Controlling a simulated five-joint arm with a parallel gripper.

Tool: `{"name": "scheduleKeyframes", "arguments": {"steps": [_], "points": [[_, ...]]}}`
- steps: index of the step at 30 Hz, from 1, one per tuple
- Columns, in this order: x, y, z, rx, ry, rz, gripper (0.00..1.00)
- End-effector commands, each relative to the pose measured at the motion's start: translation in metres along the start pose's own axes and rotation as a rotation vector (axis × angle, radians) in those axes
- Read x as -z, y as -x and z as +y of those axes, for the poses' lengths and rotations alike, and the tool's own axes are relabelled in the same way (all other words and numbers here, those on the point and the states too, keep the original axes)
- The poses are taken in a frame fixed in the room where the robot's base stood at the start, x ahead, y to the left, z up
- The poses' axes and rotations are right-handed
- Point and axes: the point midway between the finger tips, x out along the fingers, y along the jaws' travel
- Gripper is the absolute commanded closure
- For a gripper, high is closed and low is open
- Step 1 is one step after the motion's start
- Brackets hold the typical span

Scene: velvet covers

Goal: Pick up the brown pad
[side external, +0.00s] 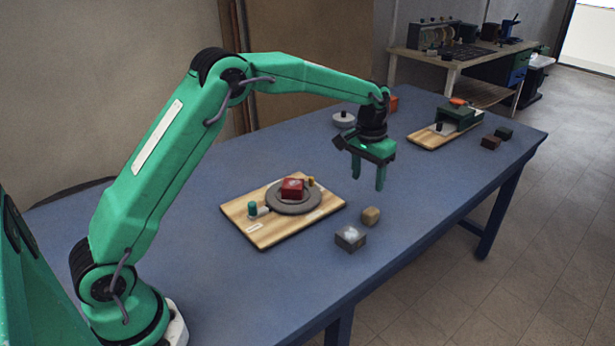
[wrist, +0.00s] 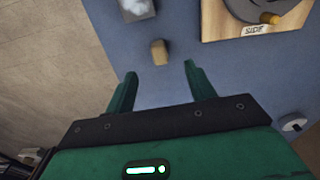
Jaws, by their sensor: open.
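A small tan-brown block, the likely brown pad (side external: 371,215), lies on the blue table near its front edge. In the wrist view the brown pad (wrist: 159,52) shows just beyond the fingertips, roughly centred between them. My gripper (side external: 368,181) is open and empty, pointing down above the table, with the pad below it and apart from it. In the wrist view both fingers of my gripper (wrist: 159,70) are spread, with bare table between them.
A grey box with a whitish top (side external: 350,238) stands close beside the pad. A wooden board (side external: 262,237) to the left carries a grey disc (side external: 300,205) and a red block (side external: 292,188). A second board (side external: 427,138) and dark blocks (side external: 490,143) are farther back.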

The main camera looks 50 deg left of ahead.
Motion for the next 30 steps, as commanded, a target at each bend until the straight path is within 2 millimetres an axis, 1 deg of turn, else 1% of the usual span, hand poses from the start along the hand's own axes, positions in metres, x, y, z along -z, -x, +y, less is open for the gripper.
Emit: {"name": "scheduleKeyframes", "arguments": {"steps": [1, 3, 7, 11, 19, 26, 30], "points": [[0.005, -0.012, 0.001, 0.001, 0.001, -0.013, 0.45], [0.011, -0.025, 0.002, 0.002, 0.003, -0.025, 0.45], [0.018, -0.042, 0.004, 0.004, 0.006, -0.041, 0.45], [0.021, -0.049, 0.004, 0.005, 0.007, -0.048, 0.45], [0.021, -0.054, 0.004, 0.005, 0.007, -0.05, 0.45], [0.02, -0.072, 0.004, 0.005, 0.007, -0.05, 0.45], [0.019, -0.076, 0.004, 0.005, 0.007, -0.049, 0.45]]}}
